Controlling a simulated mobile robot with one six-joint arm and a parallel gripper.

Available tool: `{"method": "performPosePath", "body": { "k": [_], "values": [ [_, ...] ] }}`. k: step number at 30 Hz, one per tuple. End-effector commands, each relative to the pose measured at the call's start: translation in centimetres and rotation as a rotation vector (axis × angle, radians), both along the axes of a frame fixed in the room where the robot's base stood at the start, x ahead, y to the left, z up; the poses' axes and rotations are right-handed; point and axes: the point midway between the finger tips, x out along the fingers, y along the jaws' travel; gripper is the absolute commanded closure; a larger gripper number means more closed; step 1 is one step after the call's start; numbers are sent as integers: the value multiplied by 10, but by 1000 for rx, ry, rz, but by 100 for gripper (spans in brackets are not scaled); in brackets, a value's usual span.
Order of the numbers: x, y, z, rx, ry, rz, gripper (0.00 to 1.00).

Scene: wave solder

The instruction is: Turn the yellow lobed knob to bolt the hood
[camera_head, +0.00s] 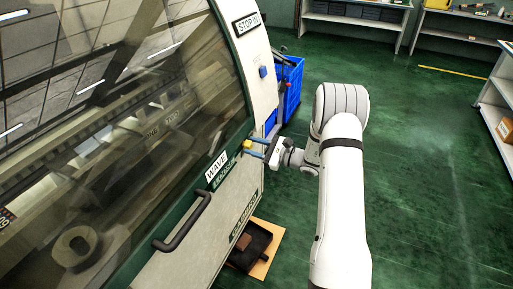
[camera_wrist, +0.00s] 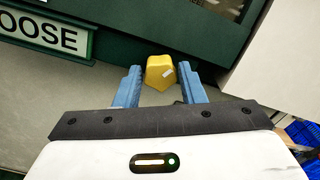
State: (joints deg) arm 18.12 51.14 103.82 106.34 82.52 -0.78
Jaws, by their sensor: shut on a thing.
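In the head view my gripper (camera_head: 257,147) reaches in from the right. The hood (camera_head: 228,130) has a dark green frame around a large clear window and looks closed. The bolt itself cannot be seen.
A curved black handle (camera_head: 183,222) sticks out from the hood left of my gripper. A blue crate (camera_head: 291,86) stands behind the machine's right side. A black tray (camera_head: 250,246) lies below on cardboard. Green floor to the right is mostly free, with shelves farther off.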

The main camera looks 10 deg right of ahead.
Motion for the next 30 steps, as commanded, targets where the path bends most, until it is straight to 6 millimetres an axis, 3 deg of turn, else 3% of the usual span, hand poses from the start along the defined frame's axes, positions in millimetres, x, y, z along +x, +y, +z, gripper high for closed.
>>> {"method": "performPosePath", "body": {
  "k": [18,30],
  "values": [
    [-1,2,0,336,469,7,86],
    [-1,2,-1,479,668,8,86]
  ]
}}
